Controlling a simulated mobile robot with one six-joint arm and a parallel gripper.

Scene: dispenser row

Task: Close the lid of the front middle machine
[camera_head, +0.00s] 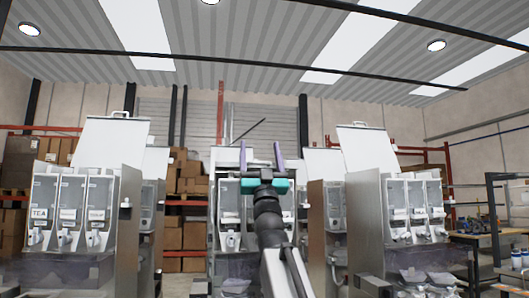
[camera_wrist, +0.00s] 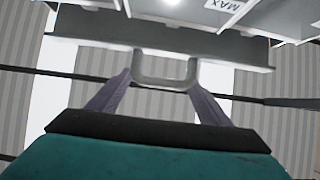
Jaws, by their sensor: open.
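The front middle machine (camera_head: 229,205) stands ahead, partly hidden behind my arm, with clear hoppers and dispensing taps. Its grey lid (camera_wrist: 240,57) crosses the top of the wrist view, with a U-shaped handle (camera_wrist: 165,83) on its edge. How far the lid is tilted I cannot tell. My gripper (camera_head: 264,147) is raised in front of the machine's top, with two purple fingers apart. In the wrist view the open fingers (camera_wrist: 158,88) appear on either side of the handle; contact is not clear.
A left machine (camera_head: 75,205) and a right machine (camera_head: 410,212) flank the middle one, both with raised lids. More machines stand behind. Shelves with boxes (camera_head: 190,180) are at the back, and a workbench (camera_head: 485,238) is at the far right.

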